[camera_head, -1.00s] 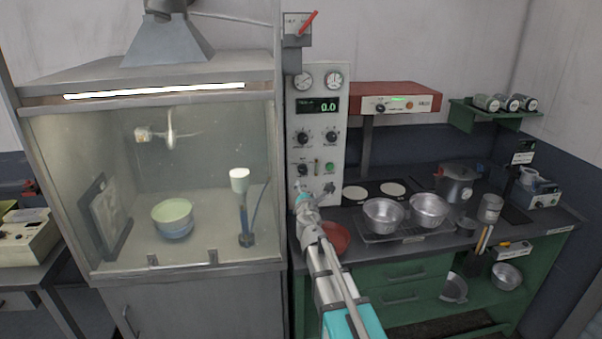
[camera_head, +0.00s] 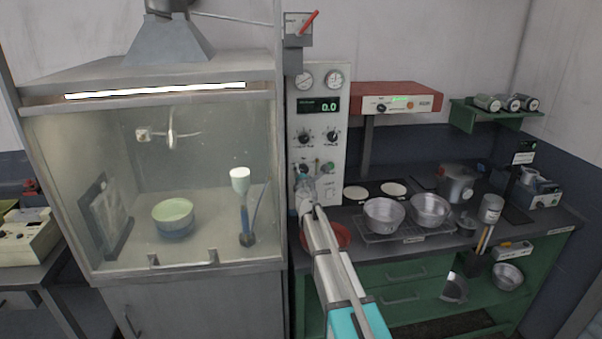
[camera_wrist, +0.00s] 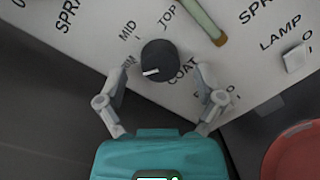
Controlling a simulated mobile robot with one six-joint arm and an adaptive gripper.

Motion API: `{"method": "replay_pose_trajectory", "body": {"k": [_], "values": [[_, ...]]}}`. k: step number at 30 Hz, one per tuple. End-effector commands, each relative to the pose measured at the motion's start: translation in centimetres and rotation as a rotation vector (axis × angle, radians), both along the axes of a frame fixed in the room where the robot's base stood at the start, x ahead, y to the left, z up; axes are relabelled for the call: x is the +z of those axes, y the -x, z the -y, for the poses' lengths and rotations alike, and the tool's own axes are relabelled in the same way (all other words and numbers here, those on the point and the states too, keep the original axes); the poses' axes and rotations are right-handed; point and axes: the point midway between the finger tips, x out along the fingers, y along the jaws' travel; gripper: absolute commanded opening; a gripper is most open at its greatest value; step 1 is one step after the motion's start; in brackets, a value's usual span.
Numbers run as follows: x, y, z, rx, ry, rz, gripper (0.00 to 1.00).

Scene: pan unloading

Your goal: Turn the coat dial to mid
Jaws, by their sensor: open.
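The coat dial (camera_wrist: 160,58) is a round black knob on the pale control panel (camera_wrist: 85,45). In the wrist view its white mark sits at the lower left of the knob, toward a partly hidden label ending in M, below the MID label (camera_wrist: 127,30). TOP (camera_wrist: 167,14) is printed above it and COAT (camera_wrist: 182,70) below right. My gripper (camera_wrist: 161,72) is open, with one grey finger on each side of the dial. In the head view my gripper (camera_head: 305,182) is at the lower left of the panel and largely hides the dial.
A green lever (camera_wrist: 205,20) and a LAMP switch (camera_wrist: 296,57) are close by on the panel. A red bowl (camera_head: 334,237) stands below, beside my arm. Metal pans (camera_head: 383,216) sit on a rack to the right. The glass booth (camera_head: 150,190) is to the left.

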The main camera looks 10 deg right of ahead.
Motion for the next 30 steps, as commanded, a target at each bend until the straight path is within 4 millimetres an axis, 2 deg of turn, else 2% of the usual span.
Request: {"method": "replay_pose_trajectory", "body": {"k": [4,14,27,28,30], "values": [[0.0,-0.8,0.1,0.000,0.000,0.000,0.86],[0.0,-0.9,0.2,-0.001,0.000,0.000,0.86],[0.0,-0.9,0.3,-0.001,0.000,0.000,0.06],[0.0,-0.9,-1.9,0.001,0.000,0.000,0.04],[0.0,-0.9,-0.5,0.000,0.000,0.000,0.04]]}}
